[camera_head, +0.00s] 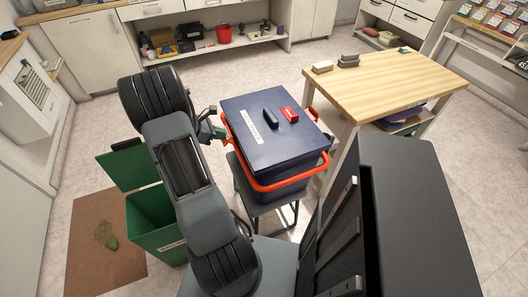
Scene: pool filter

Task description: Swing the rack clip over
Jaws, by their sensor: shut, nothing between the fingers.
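A dark blue box with a flat lid (265,126) stands on a grey stand (246,196). An orange bar (283,183) runs around the box below the lid. On the lid are a dark raised handle (271,118) and a small red piece (290,115). I cannot tell which part is the rack clip. My gripper (212,127) is at the left side of the box, close to the orange bar, partly hidden by my arm. It is shut and holds nothing. I cannot tell whether it touches the box.
A wooden-topped table (385,82) with small blocks stands right of the box. A green bin (155,222) with its lid open stands at left, beside a brown mat (90,240). A shelf with a red bucket (224,33) is at the back. Floor behind the box is clear.

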